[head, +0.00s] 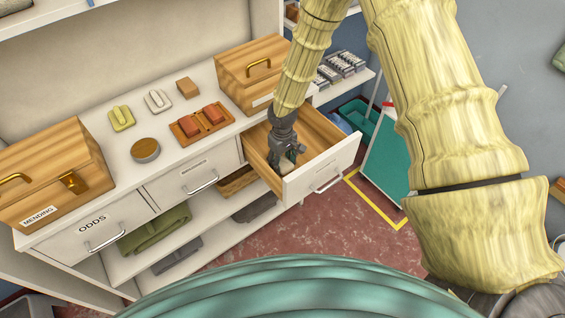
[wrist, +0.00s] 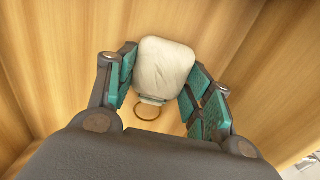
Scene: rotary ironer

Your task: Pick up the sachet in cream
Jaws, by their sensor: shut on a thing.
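The cream sachet (wrist: 165,66) is a small rounded pouch with a brass-coloured ring (wrist: 147,111) at its near end. My gripper (head: 289,163) reaches down into the open drawer at the right of the counter. In the wrist view, its teal-padded fingers stand on both sides of the sachet and are shut on it. Wooden drawer surfaces lie behind and around it. In the head view, the gripper and drawer front hide most of the sachet. I cannot tell whether it touches the drawer bottom.
The drawer front (head: 321,172) stands close to my gripper. On the counter are a wooden box (head: 249,70), a tray of red-brown blocks (head: 187,127), a round tin (head: 145,150), yellow (head: 122,118) and cream (head: 158,100) pieces, and a MENDING box (head: 45,172).

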